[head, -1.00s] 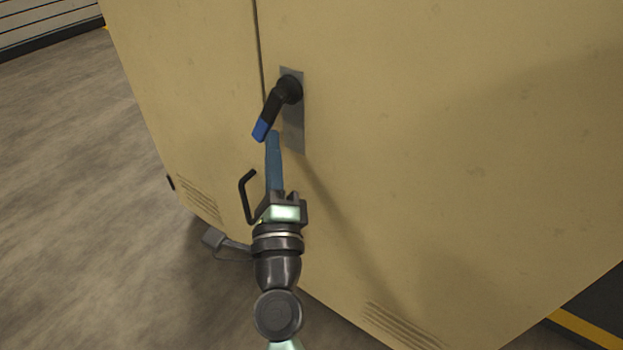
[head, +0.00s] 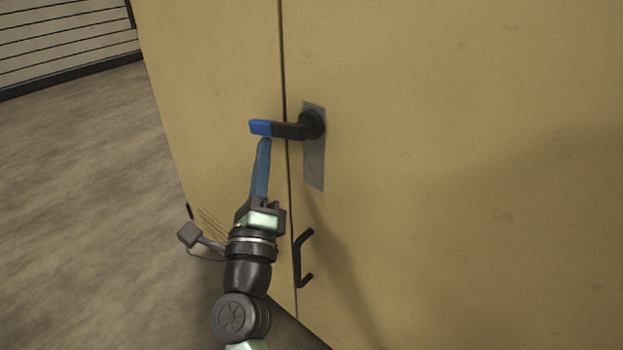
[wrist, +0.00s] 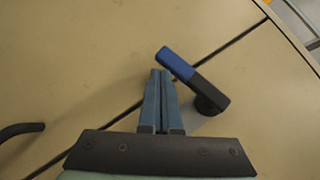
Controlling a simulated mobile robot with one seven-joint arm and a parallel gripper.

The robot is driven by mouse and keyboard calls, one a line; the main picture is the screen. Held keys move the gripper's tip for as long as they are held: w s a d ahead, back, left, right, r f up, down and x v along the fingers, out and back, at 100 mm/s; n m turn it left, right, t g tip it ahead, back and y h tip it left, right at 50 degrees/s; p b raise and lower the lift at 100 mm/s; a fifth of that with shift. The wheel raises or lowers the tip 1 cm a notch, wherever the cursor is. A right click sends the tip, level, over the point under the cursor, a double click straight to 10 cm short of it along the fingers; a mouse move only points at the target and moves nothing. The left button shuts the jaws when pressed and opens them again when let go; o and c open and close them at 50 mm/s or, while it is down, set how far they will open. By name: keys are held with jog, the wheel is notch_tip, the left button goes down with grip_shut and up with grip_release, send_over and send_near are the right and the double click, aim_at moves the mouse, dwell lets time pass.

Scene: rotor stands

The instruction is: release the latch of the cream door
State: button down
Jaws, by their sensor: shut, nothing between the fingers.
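The cream door (head: 430,150) fills the right of the head view, with a dark vertical seam along its left edge. Its latch lever (head: 290,131) is black with a blue end and sits on a grey plate (head: 314,168). The lever points left, about level, across the seam. My gripper (head: 265,142) has blue fingers, shut and empty, with the tips right under the lever's blue end. In the wrist view the fingertips (wrist: 160,73) are beside the blue end of the lever (wrist: 205,88); whether they touch is unclear.
A black bar pull (head: 299,260) stands out from the door below the latch, right of my wrist. It also shows at the left of the wrist view (wrist: 20,130). Open floor (head: 80,200) lies left of the cabinet, with a slatted wall (head: 60,40) behind.

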jog(key=shift+w+a+r+p, duration=0.35)
jog(key=shift+a+r+p, duration=0.1)
jog(key=shift+r+p, duration=0.3)
jog(key=shift+a, duration=0.1)
dwell(0.3)
jog(key=s+a+f+b, duration=0.3)
jog(key=s+a+f, duration=0.1)
jog(key=f, duration=0.7)
jog(key=shift+s+b, duration=0.35)
jog(key=shift+s, duration=0.55)
jog(key=shift+r, duration=0.15)
